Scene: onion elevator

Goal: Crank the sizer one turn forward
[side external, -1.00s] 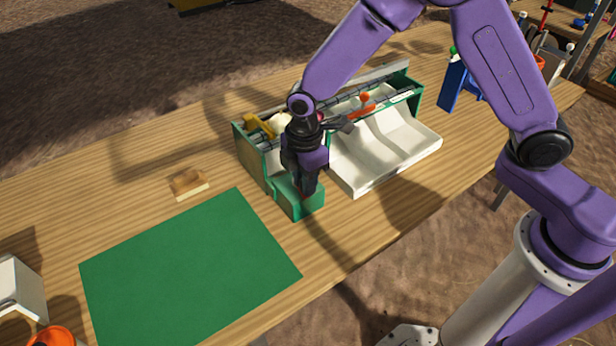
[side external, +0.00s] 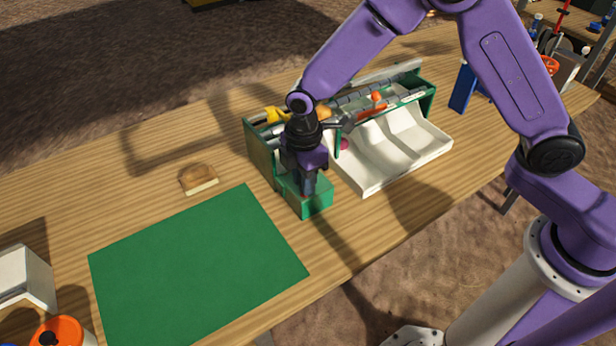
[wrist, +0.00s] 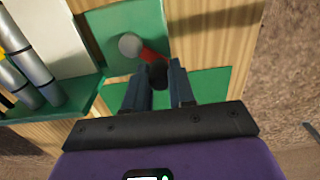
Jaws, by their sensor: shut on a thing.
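The sizer is a green-framed machine (side external: 262,152) with grey rollers (side external: 350,97) across its top and white chutes (side external: 408,142) on its right. My gripper (side external: 307,190) points down at a green block (side external: 318,203) at the sizer's front left. In the wrist view, the crank shows as a red arm (wrist: 151,54) from a round grey hub (wrist: 130,46) to a dark handle (wrist: 158,76). My gripper (wrist: 161,76) is shut on that handle. A pink-red round thing (side external: 343,144) shows at the near chute, partly hidden. My wrist hides the crank in the side view.
A green mat (side external: 195,270) lies flat at the front left. A small wooden block (side external: 198,179) lies behind it. An orange round container (side external: 62,331) and a white box (side external: 22,280) stand at the lower left. A blue upright panel (side external: 462,88) stands right of the sizer.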

